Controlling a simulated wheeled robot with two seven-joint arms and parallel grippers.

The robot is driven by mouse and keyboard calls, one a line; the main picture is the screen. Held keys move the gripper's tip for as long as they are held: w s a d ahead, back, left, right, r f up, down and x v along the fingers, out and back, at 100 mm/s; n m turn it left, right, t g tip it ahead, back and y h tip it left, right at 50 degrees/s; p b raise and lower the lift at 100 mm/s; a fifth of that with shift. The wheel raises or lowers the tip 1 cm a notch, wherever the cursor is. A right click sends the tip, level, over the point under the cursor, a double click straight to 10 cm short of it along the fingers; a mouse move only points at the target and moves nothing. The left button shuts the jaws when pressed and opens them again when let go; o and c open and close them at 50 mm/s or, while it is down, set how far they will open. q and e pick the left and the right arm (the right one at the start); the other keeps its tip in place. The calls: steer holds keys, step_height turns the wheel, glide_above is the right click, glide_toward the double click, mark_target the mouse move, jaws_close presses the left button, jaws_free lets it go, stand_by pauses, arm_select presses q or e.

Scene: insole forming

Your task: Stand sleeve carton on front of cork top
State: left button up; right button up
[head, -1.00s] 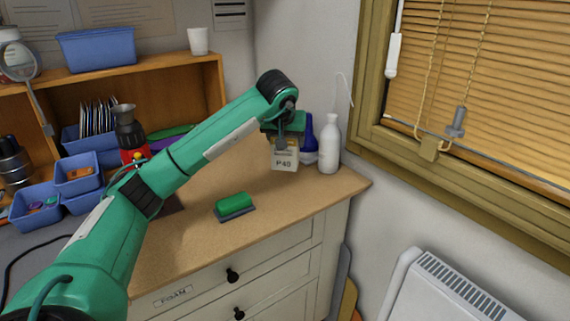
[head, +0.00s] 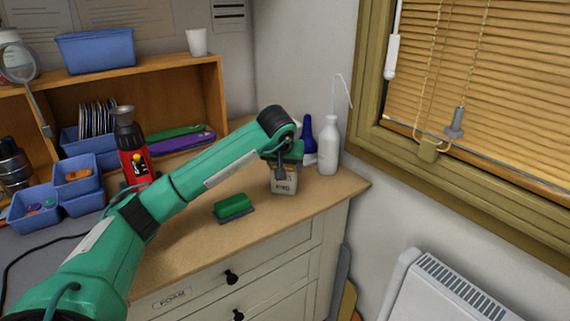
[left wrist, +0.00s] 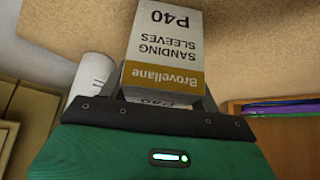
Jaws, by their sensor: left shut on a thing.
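The sleeve carton (head: 285,185), white with a tan band and marked P40, is at the right part of the cork top (head: 185,243), near the back corner. My left gripper (head: 283,170) reaches it from above and is shut on it. In the left wrist view the carton (left wrist: 166,38) sits between the fingers, its "Sanding Sleeves" label upside down to the camera. The carton looks upright and low over the cork; I cannot tell whether its base touches. The gripper partly hides its top. My right gripper is not in view.
A green block with a grey base (head: 234,207) lies on the cork to the left of the carton. A white bottle (head: 328,147) and a blue bottle (head: 306,137) stand close behind it. A red and black tool (head: 132,150) stands at left. The front cork is clear.

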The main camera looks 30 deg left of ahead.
arm_select(q)
steer(key=o, duration=1.1)
steer(key=shift+c, duration=0.2)
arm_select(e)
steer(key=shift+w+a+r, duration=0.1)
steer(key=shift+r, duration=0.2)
arm_select(q)
steer(key=shift+r, duration=0.25)
steer(key=v, duration=1.1)
steer(key=shift+s+d+r, duration=0.15)
steer(key=shift+s+r, duration=0.05)
steer(key=shift+r, duration=0.15)
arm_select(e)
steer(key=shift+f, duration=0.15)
